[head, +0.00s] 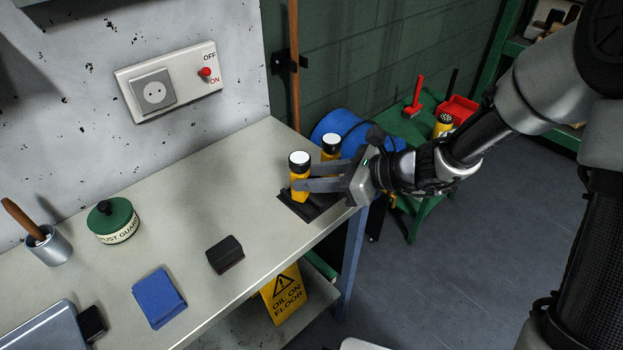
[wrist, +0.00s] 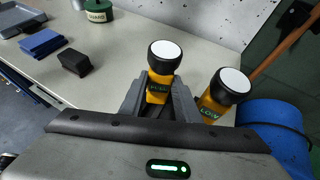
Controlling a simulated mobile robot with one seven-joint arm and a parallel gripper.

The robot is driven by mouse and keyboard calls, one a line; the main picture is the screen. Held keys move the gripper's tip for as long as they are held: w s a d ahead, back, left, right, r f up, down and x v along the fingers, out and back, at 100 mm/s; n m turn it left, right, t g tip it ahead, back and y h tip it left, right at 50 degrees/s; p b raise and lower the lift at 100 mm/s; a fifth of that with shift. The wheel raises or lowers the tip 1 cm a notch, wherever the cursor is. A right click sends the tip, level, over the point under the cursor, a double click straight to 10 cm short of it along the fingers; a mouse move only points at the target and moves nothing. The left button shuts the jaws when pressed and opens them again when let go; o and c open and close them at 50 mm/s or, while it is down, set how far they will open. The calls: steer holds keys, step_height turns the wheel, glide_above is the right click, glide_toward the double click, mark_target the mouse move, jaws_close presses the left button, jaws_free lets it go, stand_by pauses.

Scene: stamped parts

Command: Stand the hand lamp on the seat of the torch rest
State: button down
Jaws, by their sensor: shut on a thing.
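A yellow hand lamp with a black head and white lens (head: 299,163) stands upright between the fingers of my gripper (head: 309,178). It also shows in the wrist view (wrist: 159,88), with a finger on each side. My gripper is shut on it. A dark, low base, seemingly the torch rest (head: 322,208), lies under the held lamp near the bench's right end. The fingers hide part of it, and I cannot tell whether the lamp's foot touches it. A second, similar lamp (head: 331,142) stands just behind, and to the right in the wrist view (wrist: 229,86).
The bench (head: 200,190) carries a dark block (head: 225,254), blue cloth (head: 159,297), green tin (head: 113,221) and metal cup (head: 47,246), all left of my gripper. A blue drum (head: 341,124) and a green stand (head: 405,127) with tools are beyond the bench's right end.

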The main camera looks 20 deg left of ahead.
steer(key=shift+f, duration=0.1)
steer(key=c, duration=1.3)
jaws_free()
steer(key=shift+c, duration=0.2)
